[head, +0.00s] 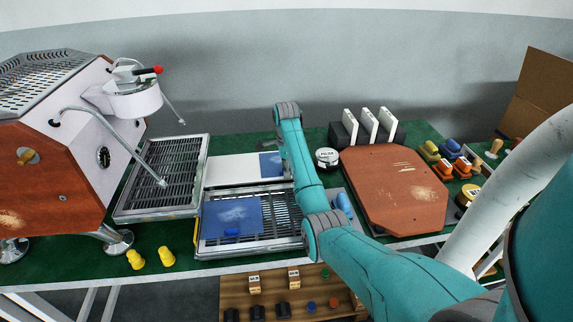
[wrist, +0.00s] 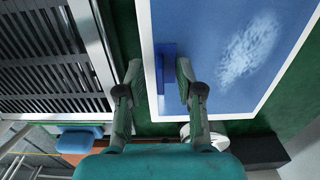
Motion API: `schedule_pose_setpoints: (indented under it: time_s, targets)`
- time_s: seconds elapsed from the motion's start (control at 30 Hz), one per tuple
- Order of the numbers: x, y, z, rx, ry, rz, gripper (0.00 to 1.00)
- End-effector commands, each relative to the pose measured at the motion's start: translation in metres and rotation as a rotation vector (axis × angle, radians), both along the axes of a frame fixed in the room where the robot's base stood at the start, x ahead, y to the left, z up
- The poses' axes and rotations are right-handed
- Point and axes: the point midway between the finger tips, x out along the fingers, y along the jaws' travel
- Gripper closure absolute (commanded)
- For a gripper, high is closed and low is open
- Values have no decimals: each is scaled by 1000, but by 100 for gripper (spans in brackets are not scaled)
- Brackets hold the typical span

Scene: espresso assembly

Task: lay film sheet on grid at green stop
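A blue film sheet (wrist: 225,50) with a pale cloudy patch lies on a white board (wrist: 148,55) in the wrist view. A raised blue tab (wrist: 166,65) stands near its left edge. My gripper (wrist: 158,72) is open, with the tab between its fingertips, closer to the right one. In the head view this sheet (head: 270,164) is partly hidden by my arm. In front of it, a slatted metal grid (head: 283,212) carries another blue film sheet (head: 235,212) with a tab on its left part. I cannot make out a green stop.
The espresso machine (head: 65,150) and its drip tray (head: 165,165) stand at the left. A red-brown board (head: 395,185) lies right of my arm, with white upright plates (head: 368,124) behind it. Yellow pegs (head: 150,258) stand at the front edge, above a wooden rack (head: 265,290).

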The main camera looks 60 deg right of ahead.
Motion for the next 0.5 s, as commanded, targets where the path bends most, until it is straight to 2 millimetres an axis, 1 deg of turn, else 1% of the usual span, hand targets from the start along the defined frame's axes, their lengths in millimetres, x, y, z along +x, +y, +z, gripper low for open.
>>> schedule_pose_setpoints:
  time_s: [0.1, 0.13, 0.17, 0.2, 0.27, 0.5]
  targets:
    - [0, 0, 0, 0, 0, 0, 64]
    - [0, 0, 0, 0, 0, 0, 69]
    - [0, 0, 0, 0, 0, 0, 76]
    - [0, 0, 0, 0, 0, 0, 86]
    - [0, 0, 0, 0, 0, 0, 100]
    - [0, 0, 1, 0, 0, 0, 100]
